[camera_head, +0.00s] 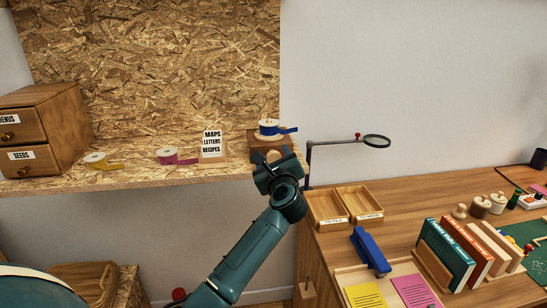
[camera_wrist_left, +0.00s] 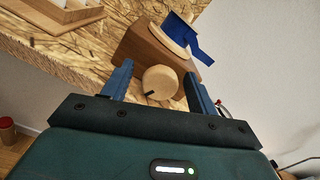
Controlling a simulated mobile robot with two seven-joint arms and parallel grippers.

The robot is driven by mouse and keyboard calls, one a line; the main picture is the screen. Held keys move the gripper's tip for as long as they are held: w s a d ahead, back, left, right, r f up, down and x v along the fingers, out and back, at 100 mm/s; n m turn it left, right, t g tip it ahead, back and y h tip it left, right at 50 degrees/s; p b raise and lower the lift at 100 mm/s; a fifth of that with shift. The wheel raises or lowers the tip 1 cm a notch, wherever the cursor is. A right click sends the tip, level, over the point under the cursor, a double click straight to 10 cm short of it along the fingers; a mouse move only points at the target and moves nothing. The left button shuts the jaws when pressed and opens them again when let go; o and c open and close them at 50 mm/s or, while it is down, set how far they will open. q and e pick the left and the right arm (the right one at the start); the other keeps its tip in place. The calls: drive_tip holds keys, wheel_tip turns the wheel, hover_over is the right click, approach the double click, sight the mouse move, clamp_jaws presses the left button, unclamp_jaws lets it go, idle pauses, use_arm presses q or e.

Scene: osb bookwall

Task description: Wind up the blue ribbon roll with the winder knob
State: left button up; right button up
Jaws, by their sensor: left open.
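The blue ribbon roll (camera_head: 269,127) sits on top of a wooden winder box (camera_head: 262,142) on the OSB shelf, with a loose blue tail hanging to the right. In the left wrist view the roll (camera_wrist_left: 181,30) is above the box (camera_wrist_left: 150,50). The round wooden winder knob (camera_wrist_left: 160,82) with a dark mark shows on the box's front. My left gripper (camera_wrist_left: 160,88) is open, with one finger on each side of the knob; whether they touch it I cannot tell. In the head view my left gripper (camera_head: 277,172) hides most of the box front. My right gripper is not in view.
On the shelf (camera_head: 130,175) are a yellow roll (camera_head: 95,160), a pink roll (camera_head: 168,156), a label sign (camera_head: 212,145) and a drawer cabinet (camera_head: 45,130). A magnifier arm (camera_head: 340,143) stands right of my gripper. The desk holds trays (camera_head: 327,207), a blue stapler (camera_head: 370,250) and books.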

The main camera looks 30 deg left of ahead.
use_arm(q)
drive_tip(key=shift+c, duration=0.3)
drive_tip(key=c, duration=0.9)
drive_tip(key=shift+c, duration=0.2)
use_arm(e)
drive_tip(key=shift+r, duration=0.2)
use_arm(q)
drive_tip(key=shift+m+p, duration=0.3)
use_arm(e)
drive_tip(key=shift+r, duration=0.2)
use_arm(q)
drive_tip(key=shift+d+r+m+p, duration=0.1)
drive_tip(key=shift+r+m+p, duration=0.05)
drive_tip(key=shift+m+p, duration=1.6)
drive_tip(key=shift+m, duration=0.25)
drive_tip(key=shift+w+m+p, duration=0.1)
drive_tip(key=shift+m+p, duration=0.7)
drive_tip(key=shift+m, duration=0.5)
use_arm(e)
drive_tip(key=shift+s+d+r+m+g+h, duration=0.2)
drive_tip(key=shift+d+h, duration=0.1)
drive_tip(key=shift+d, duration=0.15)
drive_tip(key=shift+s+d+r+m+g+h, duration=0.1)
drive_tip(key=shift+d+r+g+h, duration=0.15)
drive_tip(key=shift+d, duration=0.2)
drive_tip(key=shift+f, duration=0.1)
